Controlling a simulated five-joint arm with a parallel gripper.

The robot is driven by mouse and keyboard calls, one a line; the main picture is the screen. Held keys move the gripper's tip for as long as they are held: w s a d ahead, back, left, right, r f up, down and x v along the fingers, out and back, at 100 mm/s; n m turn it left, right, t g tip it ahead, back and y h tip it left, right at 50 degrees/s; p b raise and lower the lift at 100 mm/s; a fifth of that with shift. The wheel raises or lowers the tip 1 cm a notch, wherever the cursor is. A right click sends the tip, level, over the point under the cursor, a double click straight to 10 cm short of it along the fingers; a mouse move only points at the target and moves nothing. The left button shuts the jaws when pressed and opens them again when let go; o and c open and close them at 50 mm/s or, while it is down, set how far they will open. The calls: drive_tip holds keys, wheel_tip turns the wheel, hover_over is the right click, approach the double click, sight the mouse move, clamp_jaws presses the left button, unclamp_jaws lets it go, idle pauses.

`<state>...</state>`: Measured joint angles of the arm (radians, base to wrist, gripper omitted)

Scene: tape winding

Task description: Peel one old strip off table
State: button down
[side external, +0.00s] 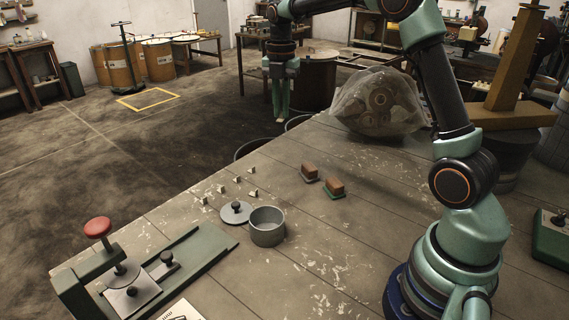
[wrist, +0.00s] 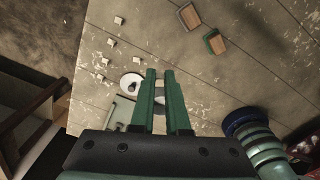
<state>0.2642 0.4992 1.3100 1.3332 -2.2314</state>
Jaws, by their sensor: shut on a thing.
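Several small pale pieces (side external: 237,179), which look like old strips with raised ends, are on the worn table (side external: 330,235) near its far left edge. They also show in the wrist view (wrist: 110,42) at the upper left. My gripper (side external: 281,112) points down at the table's far edge, by dark round bins, well away from the pale pieces. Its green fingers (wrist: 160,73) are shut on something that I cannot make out. A narrow gap shows between them in the wrist view.
A grey pot (side external: 267,228) and its knobbed lid (side external: 236,213) stand mid-table. Two brown blocks (side external: 334,187) sit behind them. A green press with a red knob (side external: 98,227) is at the front left. A clear bag (side external: 378,105) stands at the back. Dark bins (side external: 252,148) stand beyond the edge.

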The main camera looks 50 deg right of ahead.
drive_tip(key=shift+r, duration=0.3)
drive_tip(key=shift+r, duration=0.35)
drive_tip(key=shift+r, duration=0.55)
